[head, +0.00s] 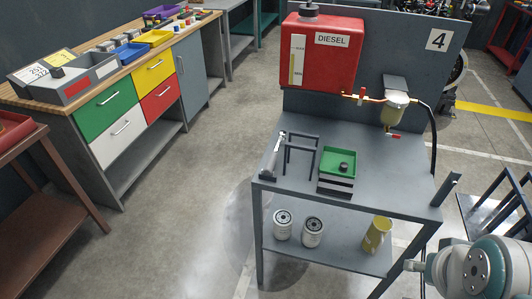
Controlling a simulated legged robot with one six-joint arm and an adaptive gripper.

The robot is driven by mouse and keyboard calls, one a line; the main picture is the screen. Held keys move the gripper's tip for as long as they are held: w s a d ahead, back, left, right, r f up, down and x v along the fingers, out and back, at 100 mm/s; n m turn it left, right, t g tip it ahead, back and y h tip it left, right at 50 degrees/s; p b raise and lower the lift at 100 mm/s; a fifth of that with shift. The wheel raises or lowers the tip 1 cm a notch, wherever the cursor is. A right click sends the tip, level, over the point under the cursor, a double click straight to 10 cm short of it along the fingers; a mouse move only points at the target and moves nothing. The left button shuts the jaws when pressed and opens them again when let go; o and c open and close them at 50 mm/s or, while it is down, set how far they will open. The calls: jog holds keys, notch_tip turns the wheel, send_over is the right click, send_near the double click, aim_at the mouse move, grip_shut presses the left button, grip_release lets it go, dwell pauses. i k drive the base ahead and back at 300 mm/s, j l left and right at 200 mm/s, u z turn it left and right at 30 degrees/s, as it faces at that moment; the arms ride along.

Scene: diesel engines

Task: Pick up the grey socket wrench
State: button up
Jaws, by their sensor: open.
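A slim grey tool (273,155), which looks like the grey socket wrench, is at the left front of the grey workbench top (375,165). It stands tilted, with its upper end leaning to the right, beside a dark grey rack. Whether it touches the rack is too small to tell. Part of my arm shows at the lower right, beyond the bench's right front corner. My gripper's fingers are not visible.
A green tray (328,162) with a small black object sits right of the rack (303,150). A red diesel tank (325,65) and a fuel filter (394,110) with a black hose are at the back. White filters (283,225) and a yellow cylinder (377,235) stand on the lower shelf.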

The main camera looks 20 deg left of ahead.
aim_at(270, 164)
jog(key=u, duration=1)
jog(key=i+j+u, duration=0.1)
jog(key=i, duration=0.35)
jog(key=i+j+u, duration=0.15)
jog(key=i, duration=0.35)
